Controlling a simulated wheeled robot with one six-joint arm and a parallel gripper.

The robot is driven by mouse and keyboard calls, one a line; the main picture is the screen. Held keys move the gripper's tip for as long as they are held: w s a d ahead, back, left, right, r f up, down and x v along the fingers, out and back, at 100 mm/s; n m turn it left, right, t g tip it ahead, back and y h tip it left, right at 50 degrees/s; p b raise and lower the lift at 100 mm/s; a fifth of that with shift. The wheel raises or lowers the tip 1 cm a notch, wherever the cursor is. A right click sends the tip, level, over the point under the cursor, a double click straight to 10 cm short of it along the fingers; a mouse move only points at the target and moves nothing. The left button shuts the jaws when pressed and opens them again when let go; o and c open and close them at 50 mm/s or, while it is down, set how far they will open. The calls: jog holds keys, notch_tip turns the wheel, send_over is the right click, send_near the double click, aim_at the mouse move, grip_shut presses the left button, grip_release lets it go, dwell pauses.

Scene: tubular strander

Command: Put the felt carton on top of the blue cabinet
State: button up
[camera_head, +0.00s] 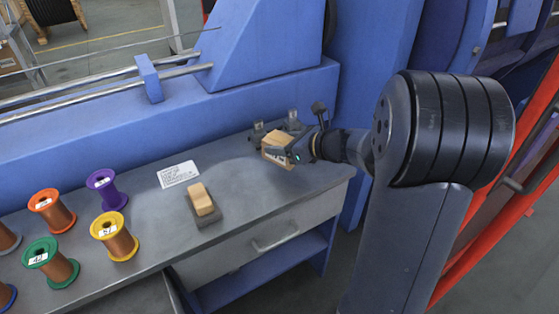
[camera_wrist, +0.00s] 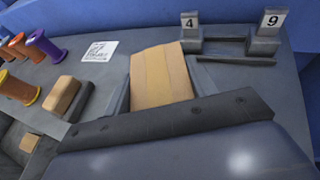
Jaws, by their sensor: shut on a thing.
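My gripper (camera_head: 290,147) is at the right end of the grey bench top, shut on a tan cardboard carton, the felt carton (camera_head: 275,150). In the wrist view the carton (camera_wrist: 160,78) sits between the two fingers, with its near end hidden by the dark gripper body. I cannot tell whether the carton touches the bench. Large blue bodies stand behind the bench, but I cannot tell if any is the blue cabinet.
The bench (camera_head: 235,190) holds a wood-topped block (camera_head: 201,200), a printed card (camera_head: 178,174) and several coloured spools at left. A holder with tags 4 (camera_wrist: 190,20) and 9 (camera_wrist: 272,20) is just beyond the carton. A blue machine wall (camera_head: 190,110) borders the back.

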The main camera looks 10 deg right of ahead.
notch_tip(320, 180, down, 4)
jog(key=shift+f+b, duration=0.25)
jog(key=shift+b, duration=0.45)
jog(key=shift+f, duration=0.15)
jog(key=o, duration=1)
jog(key=shift+o, duration=0.2)
jog(key=shift+r, duration=0.3)
jog(key=p+v, duration=0.2)
jog(key=v, duration=1)
jog(key=shift+p, duration=0.35)
jog(key=shift+f, duration=0.15)
